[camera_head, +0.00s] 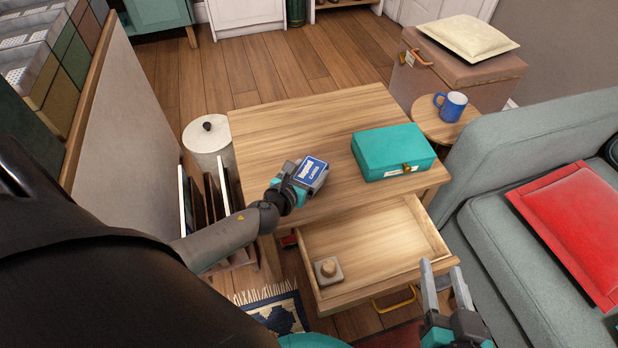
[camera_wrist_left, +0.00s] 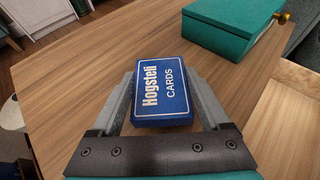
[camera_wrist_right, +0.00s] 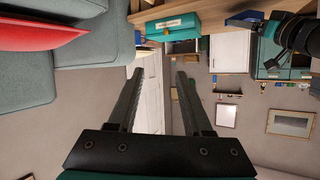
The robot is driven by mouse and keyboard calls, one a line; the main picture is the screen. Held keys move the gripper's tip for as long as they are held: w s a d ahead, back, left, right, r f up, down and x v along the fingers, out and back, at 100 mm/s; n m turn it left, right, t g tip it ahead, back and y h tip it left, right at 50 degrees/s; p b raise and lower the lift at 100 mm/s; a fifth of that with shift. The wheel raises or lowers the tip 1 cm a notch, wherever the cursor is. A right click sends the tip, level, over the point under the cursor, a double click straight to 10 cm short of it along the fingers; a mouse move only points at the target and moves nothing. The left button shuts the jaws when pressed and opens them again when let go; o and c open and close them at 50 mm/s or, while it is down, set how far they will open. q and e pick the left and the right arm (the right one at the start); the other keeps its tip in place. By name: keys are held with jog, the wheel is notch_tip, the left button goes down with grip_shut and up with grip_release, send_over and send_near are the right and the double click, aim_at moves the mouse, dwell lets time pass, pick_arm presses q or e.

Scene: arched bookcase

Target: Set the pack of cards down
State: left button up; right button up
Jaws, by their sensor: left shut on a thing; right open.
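The blue pack of cards (camera_head: 312,169), lettered "Hogsteli CARDS", is between the fingers of my left gripper (camera_head: 301,174), over the left front part of the wooden table (camera_head: 290,115). In the left wrist view the pack (camera_wrist_left: 163,92) lies flat, label up, with the fingers against its sides. I cannot tell whether its underside touches the tabletop. My right gripper (camera_head: 444,278) is open and empty, in front of the table's open drawer (camera_head: 380,245). Its spread fingers also show in the right wrist view (camera_wrist_right: 160,95).
A teal box (camera_head: 392,152) stands on the table's right side. The drawer holds a small grey block with a wooden knob (camera_head: 328,270). A grey sofa (camera_head: 540,150) with a red cushion (camera_head: 575,230) is at right. The tabletop's back and middle are clear.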

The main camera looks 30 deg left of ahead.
pick_arm(q)
jog(key=shift+f+b, duration=0.55)
jog(key=shift+f, duration=0.45)
pick_arm(e)
jog(key=shift+s+a+r+m+t+y, duration=0.25)
jog(key=shift+a+r+t, duration=0.25)
jog(key=shift+t, duration=0.3)
jog(key=shift+s+a+r+m+t+y, duration=0.15)
jog(key=shift+s+a+r+t+y, duration=0.25)
jog(key=shift+t, duration=0.4)
jog(key=shift+w+r, duration=0.1)
pick_arm(q)
jog(key=shift+f, duration=0.1)
jog(key=o, duration=1.3)
jog(key=shift+c, duration=0.2)
jog(key=shift+r, duration=0.2)
